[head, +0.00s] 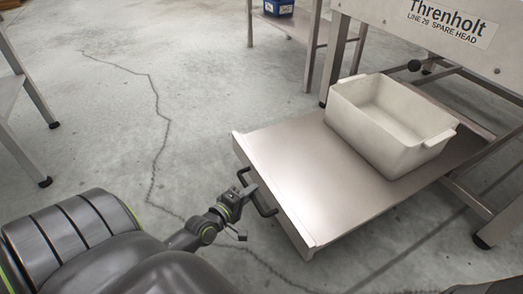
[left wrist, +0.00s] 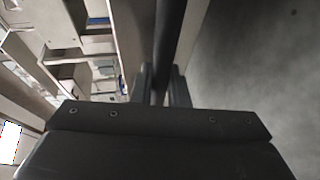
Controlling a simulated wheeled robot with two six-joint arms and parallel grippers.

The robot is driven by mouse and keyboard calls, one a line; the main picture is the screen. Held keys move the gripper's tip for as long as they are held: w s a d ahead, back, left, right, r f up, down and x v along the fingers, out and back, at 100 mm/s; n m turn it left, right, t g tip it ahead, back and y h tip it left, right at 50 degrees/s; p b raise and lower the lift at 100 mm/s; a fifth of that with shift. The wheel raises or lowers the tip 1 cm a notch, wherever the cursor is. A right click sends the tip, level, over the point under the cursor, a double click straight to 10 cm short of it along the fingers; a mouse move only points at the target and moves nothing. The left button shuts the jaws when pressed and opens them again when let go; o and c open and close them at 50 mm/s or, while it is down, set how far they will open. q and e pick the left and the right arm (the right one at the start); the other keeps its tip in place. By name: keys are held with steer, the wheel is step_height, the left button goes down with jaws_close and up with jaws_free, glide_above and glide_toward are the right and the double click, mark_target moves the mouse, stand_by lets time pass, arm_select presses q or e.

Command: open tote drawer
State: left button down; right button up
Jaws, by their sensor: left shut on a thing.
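The tote drawer (head: 290,190) is a flat metal tray that stands pulled out from under the machine frame in the head view. An empty white tote (head: 375,145) sits on it, toward the back right. A dark bar handle (head: 262,200) is fixed to the drawer's front edge. My left gripper (head: 247,190) is at this handle. In the left wrist view the handle bar (left wrist: 168,45) runs between the two fingers (left wrist: 158,85), which are shut on it. My right gripper is not in view.
The machine housing (head: 440,25) with a "Threnholt" label stands above the drawer at upper right. A table with a blue bin (head: 279,7) is at the top. Another metal frame (head: 22,80) stands at left. Cracked concrete floor between them is clear.

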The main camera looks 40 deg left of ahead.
arm_select(q)
steer(key=shift+s+a+b, duration=0.2)
steer(key=shift+s+a, duration=0.15)
steer(key=shift+s, duration=0.55)
steer(key=shift+s+a+b, duration=0.15)
steer(key=shift+s+a, duration=0.2)
steer(key=shift+s, duration=0.55)
steer(key=c, duration=1.4)
jaws_free()
steer(key=s+r+b, duration=0.2)
steer(key=s+r, duration=0.1)
steer(key=s, duration=1.4)
